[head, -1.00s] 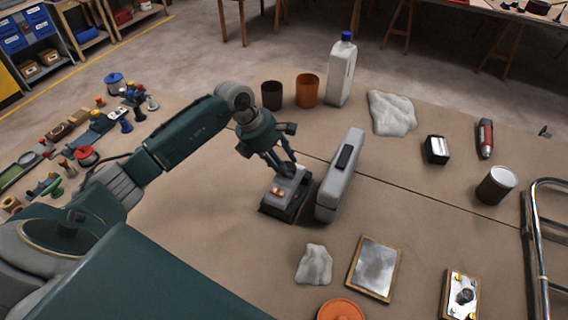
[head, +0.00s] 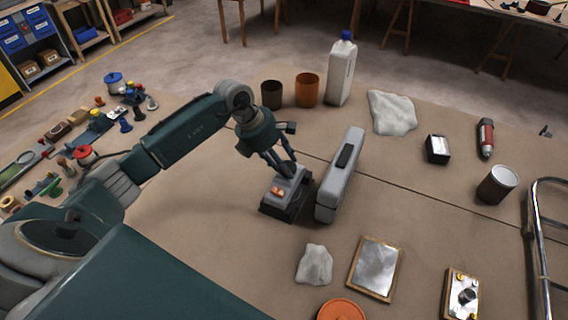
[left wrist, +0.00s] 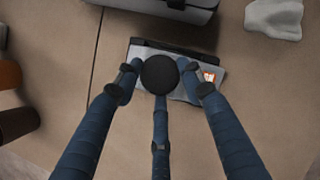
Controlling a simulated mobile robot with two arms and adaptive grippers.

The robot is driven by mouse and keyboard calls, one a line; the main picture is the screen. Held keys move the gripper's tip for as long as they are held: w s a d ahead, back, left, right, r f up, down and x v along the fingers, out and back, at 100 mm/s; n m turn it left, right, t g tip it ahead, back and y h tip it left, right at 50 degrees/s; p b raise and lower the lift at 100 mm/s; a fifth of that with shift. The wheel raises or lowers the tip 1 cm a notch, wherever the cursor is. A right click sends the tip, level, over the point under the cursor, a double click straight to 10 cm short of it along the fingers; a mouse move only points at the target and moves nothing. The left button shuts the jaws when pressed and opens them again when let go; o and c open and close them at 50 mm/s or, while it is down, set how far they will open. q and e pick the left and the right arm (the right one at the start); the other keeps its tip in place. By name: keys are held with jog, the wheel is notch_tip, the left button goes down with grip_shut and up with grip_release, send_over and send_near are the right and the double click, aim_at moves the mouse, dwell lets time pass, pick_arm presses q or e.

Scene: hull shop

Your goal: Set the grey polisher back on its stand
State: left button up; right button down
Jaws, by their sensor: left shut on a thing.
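The grey polisher (head: 279,191), a blocky body with an orange mark, is at the middle of the bench in the head view. A dark rectangular base (head: 283,212) shows under it; I cannot tell whether that is its stand or its own pad. My left gripper (head: 288,170) is over the polisher from above, its fingers shut on it. In the left wrist view, the fingers (left wrist: 161,78) close around a round black knob (left wrist: 160,74) above the grey body (left wrist: 187,84). The contact with the base is hidden. My right gripper is not in view.
A grey case (head: 335,190) with a black handle stands close to the polisher's right. A white rag (head: 314,264), a framed plate (head: 376,267) and an orange lid (head: 341,310) lie in front. Cups (head: 307,90) and a white bottle (head: 341,75) stand behind.

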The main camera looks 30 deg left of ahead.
pick_arm(q)
jog(key=shift+w+f+b, duration=0.1)
jog(key=shift+f+b, duration=0.3)
jog(key=shift+b, duration=0.1)
dwell(0.3)
jog(key=o, duration=1)
jog(key=shift+o, duration=0.2)
jog(key=shift+s+f, duration=0.15)
jog(key=shift+s, duration=0.05)
jog(key=shift+s+a+r+p, duration=0.1)
jog(key=shift+a+r+p, duration=0.1)
jog(key=shift+r+p, duration=0.4)
jog(key=shift+p+v, duration=0.85)
jog(key=shift+v, duration=1.3)
jog(key=p+v, duration=0.2)
jog(key=v, duration=0.3)
jog(key=shift+s+a+r, duration=0.1)
jog(key=shift+r, duration=0.15)
